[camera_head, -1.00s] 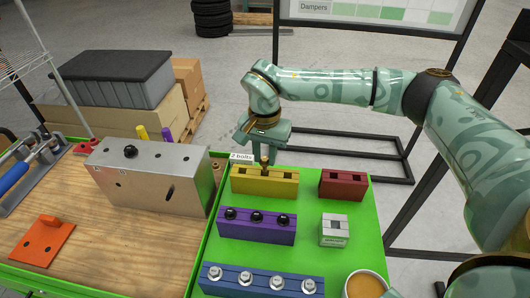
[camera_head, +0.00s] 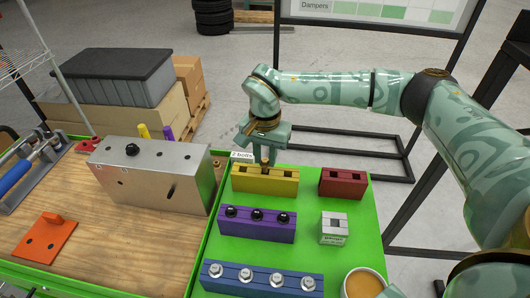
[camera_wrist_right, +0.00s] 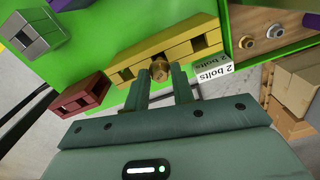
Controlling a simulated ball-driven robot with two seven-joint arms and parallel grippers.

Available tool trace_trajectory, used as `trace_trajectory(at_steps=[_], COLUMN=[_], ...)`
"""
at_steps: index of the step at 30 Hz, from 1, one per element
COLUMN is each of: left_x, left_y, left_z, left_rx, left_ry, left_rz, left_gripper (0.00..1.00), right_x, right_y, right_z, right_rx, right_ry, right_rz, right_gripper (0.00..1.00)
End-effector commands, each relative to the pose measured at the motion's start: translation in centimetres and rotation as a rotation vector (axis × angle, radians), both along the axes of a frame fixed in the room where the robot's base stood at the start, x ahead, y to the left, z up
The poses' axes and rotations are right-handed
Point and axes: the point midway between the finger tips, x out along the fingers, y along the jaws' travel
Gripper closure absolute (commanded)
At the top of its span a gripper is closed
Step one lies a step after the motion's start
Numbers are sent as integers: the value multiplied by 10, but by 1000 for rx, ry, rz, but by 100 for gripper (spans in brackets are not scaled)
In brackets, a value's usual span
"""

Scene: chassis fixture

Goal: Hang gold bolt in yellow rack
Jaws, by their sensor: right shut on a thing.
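The yellow rack (camera_head: 283,183) stands at the back of the green mat, with open slots along its top. The gold bolt (camera_wrist_right: 160,70) is between the fingertips of my right gripper (camera_wrist_right: 160,82), at the middle of the rack's near side in the wrist view. In the head view my right gripper (camera_head: 266,150) points down over the rack's back edge, and the bolt (camera_head: 265,166) shows just below it. The right gripper is shut on the bolt. Whether the bolt sits in the rack's middle slot is hard to tell. My left gripper is not seen.
A purple rack (camera_head: 256,236) with several black bolts and a blue rack (camera_head: 230,288) with several silver bolts stand in front. A red rack (camera_head: 342,194) and a grey block (camera_head: 333,238) are to the right. A metal chassis block (camera_head: 170,188) stands left on the wooden bench.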

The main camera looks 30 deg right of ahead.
Motion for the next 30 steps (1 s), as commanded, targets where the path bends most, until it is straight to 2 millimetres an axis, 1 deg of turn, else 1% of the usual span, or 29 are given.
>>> trace_trajectory(at_steps=[15, 23, 24, 26, 30], left_x=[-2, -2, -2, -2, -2], left_y=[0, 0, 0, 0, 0], left_z=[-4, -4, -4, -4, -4], left_rx=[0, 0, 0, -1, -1], left_ry=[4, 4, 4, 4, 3], left_rz=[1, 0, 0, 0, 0], left_gripper=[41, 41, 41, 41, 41], right_x=[0, 0, 0, 0, 0], right_y=[0, 0, 0, 0, 0], right_z=[-25, -26, -26, -26, -26], right_rx=[0, 0, 0, 0, 0], right_ry=[1, 0, 0, 0, 0], right_rz=[0, 0, 0, 0, 0], right_gripper=[100, 100, 67, 50, 50])
